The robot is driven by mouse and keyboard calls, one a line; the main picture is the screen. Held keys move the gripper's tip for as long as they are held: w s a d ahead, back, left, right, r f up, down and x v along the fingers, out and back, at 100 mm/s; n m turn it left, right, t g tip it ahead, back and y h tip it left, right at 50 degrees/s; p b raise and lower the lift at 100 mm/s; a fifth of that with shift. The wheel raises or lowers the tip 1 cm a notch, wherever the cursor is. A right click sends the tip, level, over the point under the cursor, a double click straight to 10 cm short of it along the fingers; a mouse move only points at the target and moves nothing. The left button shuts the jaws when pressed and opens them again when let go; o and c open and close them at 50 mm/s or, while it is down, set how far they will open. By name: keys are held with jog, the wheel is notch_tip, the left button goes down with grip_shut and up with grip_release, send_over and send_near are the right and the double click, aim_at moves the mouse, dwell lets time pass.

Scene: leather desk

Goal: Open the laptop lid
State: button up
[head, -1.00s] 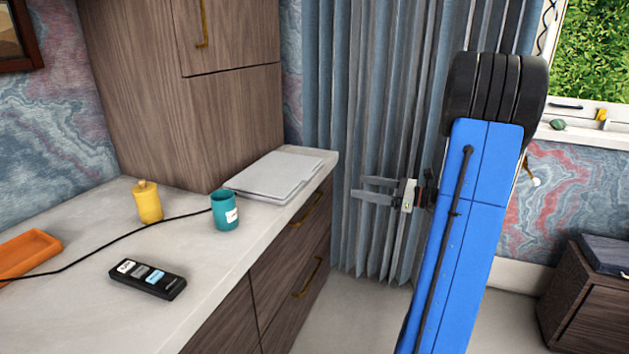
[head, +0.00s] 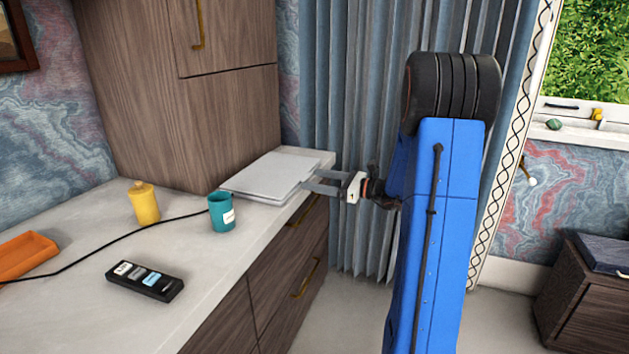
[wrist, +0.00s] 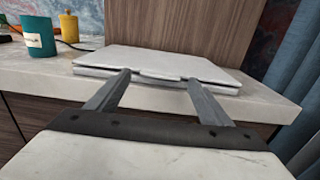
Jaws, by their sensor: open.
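The laptop (head: 268,176) is a flat, light grey slab, shut, lying at the far right end of the counter. In the wrist view the laptop (wrist: 160,65) shows its front edge, with a thin gap line between lid and base and a small notch in the middle. My gripper (head: 312,184) is open and empty at the laptop's right edge in the head view. In the wrist view my gripper (wrist: 160,78) has its two fingers apart, with their tips at the laptop's front edge. I cannot tell whether they touch it.
A teal mug (head: 222,213) stands close to the laptop, with a black cable running beside it. A yellow bottle (head: 143,203), a black remote (head: 145,281) and an orange tray (head: 24,254) are farther left. A wooden cabinet (head: 170,110) rises behind the laptop.

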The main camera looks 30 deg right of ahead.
jog(key=shift+w+a, duration=0.45)
jog(key=shift+w, duration=0.05)
jog(key=shift+c, duration=0.5)
jog(key=c, duration=1.4)
jog(key=w+a+r+g+h, duration=0.2)
jog(key=r+g, duration=0.1)
jog(key=r, duration=0.5)
jog(key=w+a+r+g+h, duration=0.1)
jog(key=w+r+g+h, duration=0.15)
jog(key=r, duration=0.55)
jog(key=w+a+r+g+h, duration=0.3)
jog(key=w+a+r+g, duration=0.2)
jog(key=w+a+r, duration=0.4)
jog(key=shift+w+a+h, duration=0.35)
jog(key=shift+w+a, duration=0.6)
jog(key=shift+w, duration=1.2)
